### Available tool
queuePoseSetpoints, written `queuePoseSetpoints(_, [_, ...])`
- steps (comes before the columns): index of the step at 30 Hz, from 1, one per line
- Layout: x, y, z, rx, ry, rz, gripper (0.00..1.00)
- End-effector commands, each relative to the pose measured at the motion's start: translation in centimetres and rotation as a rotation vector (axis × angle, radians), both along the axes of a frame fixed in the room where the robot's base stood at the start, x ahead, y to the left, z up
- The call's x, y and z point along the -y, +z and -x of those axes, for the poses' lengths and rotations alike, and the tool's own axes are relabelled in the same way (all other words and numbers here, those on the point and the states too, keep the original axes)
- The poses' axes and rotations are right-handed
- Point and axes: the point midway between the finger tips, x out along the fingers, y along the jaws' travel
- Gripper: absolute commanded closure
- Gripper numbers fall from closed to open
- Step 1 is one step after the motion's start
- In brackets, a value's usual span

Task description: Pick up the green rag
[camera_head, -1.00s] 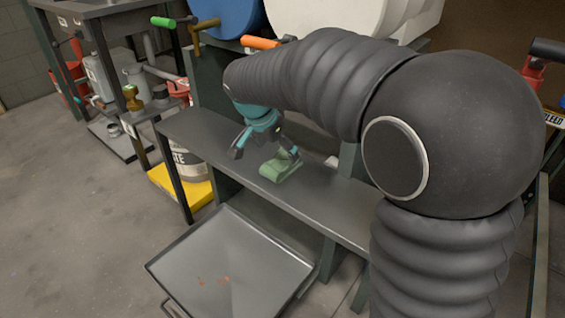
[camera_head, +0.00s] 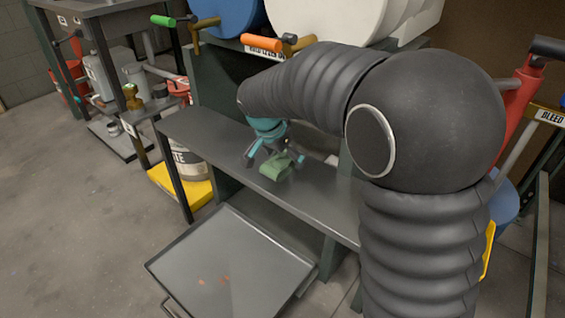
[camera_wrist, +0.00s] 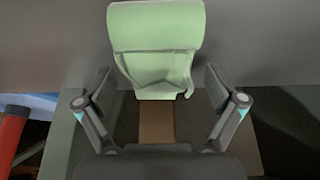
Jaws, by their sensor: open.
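The green rag (camera_head: 277,167) lies folded on the dark grey shelf (camera_head: 222,142) of the rack. In the wrist view the rag (camera_wrist: 156,45) fills the top middle, with a loose fold hanging toward the jaws. My gripper (camera_head: 268,160) is open at the rag, just above the shelf. In the wrist view its two fingers (camera_wrist: 160,92) stand apart, one at each side of the rag's lower part. I cannot tell whether either finger touches the rag.
A shallow metal tray (camera_head: 250,237) with reddish spots sits low in front of the shelf. An orange-handled valve (camera_head: 262,42) and large drums (camera_head: 330,18) are above and behind the shelf. A red handle (camera_head: 520,92) stands at the right.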

Motion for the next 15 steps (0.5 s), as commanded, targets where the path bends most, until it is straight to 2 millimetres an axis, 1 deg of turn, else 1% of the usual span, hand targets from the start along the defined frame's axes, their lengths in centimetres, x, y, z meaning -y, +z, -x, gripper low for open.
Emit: queuePoseSetpoints(15, [-0.02, -0.43, 0.01, 0.0, 0.0, 0.0, 0.06])
